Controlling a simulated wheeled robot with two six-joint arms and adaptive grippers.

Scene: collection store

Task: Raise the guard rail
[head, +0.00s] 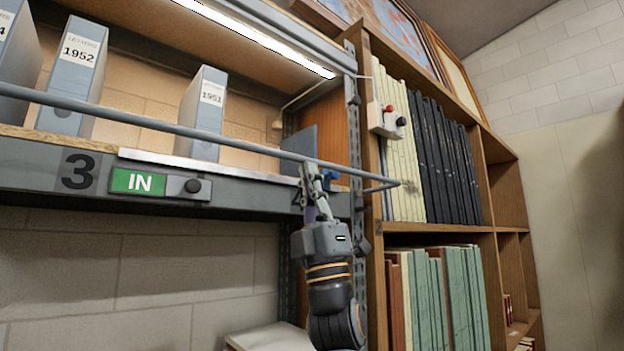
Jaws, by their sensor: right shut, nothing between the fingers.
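The guard rail (200,133) is a long grey bar running across the front of the shelf, from the left edge of the picture to a bent end near the bookcase. It stands above the shelf's front edge and passes in front of the file boxes. My right gripper (318,172) comes up from below at the rail's right part. Its fingers are shut with nothing between them and overlap the rail in the picture; I cannot tell whether they touch it. My left gripper is not in view.
Grey file boxes marked 1952 (75,72) and 1951 (204,110) stand on the shelf (60,165). A green IN sign (138,182) is on its front edge. A wooden bookcase (400,239) with books stands close on the right. A small switch box (384,119) hangs there.

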